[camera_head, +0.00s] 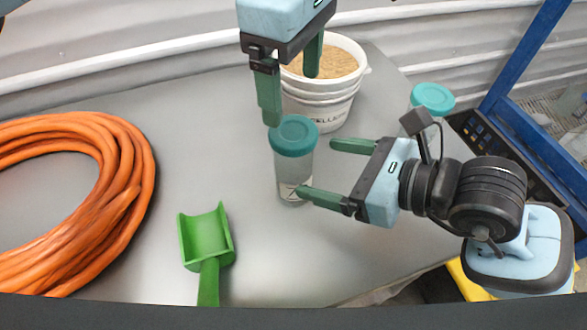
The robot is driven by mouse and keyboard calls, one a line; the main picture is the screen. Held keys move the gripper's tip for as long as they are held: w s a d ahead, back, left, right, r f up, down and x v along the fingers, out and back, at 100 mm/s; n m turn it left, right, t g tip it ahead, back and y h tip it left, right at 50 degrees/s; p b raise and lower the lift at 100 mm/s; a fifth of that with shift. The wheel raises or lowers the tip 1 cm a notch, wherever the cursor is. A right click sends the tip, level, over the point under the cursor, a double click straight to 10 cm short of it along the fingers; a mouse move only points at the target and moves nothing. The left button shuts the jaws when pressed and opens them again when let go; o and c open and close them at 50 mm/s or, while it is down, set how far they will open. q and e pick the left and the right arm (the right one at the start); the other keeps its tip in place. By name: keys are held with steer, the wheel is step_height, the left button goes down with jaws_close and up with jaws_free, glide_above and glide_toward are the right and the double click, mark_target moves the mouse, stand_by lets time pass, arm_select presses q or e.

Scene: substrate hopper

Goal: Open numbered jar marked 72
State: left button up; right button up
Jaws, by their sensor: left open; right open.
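A clear jar (296,172) with a teal screw lid (294,136) stands upright near the middle of the table. Its label sits low and is partly hidden by a finger, so I cannot read the number. A second jar with a teal lid (433,98) stands at the right, mostly hidden behind my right arm. My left gripper (292,97) is open, pointing down, just above the first jar's lid. My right gripper (317,168) is open at the right side of the first jar, its fingers reaching toward the body. Whether they touch it I cannot tell.
A white bucket (317,108) of grainy substrate stands behind the jar. A coiled orange hose (128,205) fills the table's left side. A green scoop (207,240) lies at the front. A blue frame (525,50) stands at the right. The grey table (290,255) is clear in front of the jar.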

mark_target(293, 160)
arm_select(q)
steer(key=shift+w, duration=0.1)
arm_select(e)
steer(key=shift+x, duration=3.55)
steer(key=shift+c, duration=0.2)
steer(key=c, duration=1.2)
arm_select(q)
steer(key=shift+c, duration=1)
arm_select(e)
steer(key=c, duration=0.5)
arm_select(q)
steer(key=m, duration=0.5)
arm_select(e)
jaws_close()
arm_select(q)
steer(key=m, duration=0.6)
steer(key=shift+r, duration=0.1)
steer(key=m, duration=1.1)
steer(key=shift+r+m, duration=0.1)
steer(key=shift+m, duration=0.2)
